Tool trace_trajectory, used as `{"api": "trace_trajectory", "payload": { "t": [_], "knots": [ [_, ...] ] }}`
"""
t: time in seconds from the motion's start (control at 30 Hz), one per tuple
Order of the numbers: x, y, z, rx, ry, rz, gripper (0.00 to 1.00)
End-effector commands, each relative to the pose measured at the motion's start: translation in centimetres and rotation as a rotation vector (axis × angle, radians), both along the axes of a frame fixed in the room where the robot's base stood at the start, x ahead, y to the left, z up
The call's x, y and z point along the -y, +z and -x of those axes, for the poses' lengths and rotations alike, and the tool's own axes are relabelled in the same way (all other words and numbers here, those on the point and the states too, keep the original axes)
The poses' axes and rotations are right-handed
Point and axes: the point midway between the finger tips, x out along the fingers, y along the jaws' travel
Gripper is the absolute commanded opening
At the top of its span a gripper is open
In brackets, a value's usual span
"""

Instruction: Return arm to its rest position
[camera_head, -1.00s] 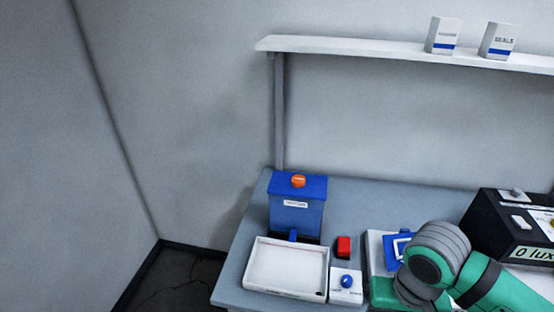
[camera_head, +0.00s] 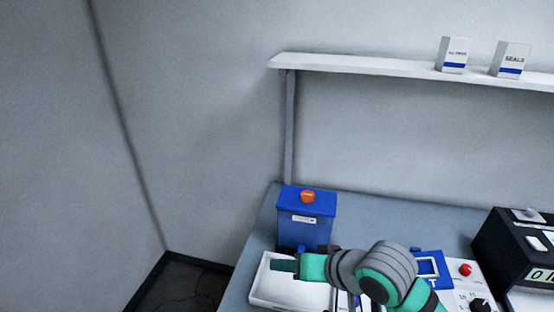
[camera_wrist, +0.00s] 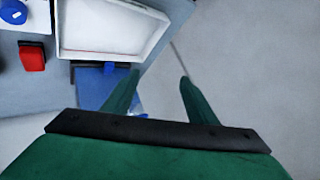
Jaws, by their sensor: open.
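My gripper (camera_wrist: 159,76) is open in the wrist view, its two green fingers apart with nothing between them. My green and grey arm (camera_head: 385,272) reaches in from the lower right in the head view, its end above the white tray. The arm hides part of the tray and the bench beyond it.
A blue box with an orange knob (camera_head: 307,221) stands behind the white tray (camera_head: 268,290). A red block (camera_wrist: 32,57) lies beside the tray. A white panel with a red button (camera_head: 465,270) and a black meter box (camera_head: 505,250) are at right. A shelf (camera_head: 400,70) holds two cartons.

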Motion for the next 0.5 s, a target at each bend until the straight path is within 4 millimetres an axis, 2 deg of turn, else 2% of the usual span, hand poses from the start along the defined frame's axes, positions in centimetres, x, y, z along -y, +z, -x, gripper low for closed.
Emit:
{"api": "trace_trajectory", "payload": {
  "t": [0.03,0.2,0.4,0.5],
  "knots": [
    [-2.0,0.9,-0.8,0.054,0.018,-0.057,0.52],
    [-6.3,4.4,-3.1,0.229,0.039,-0.217,0.52],
    [-9.6,7.9,-4.8,0.408,0.018,-0.395,0.52],
    [-10.6,9.2,-5.3,0.484,-0.011,-0.478,0.52]
  ]
}}
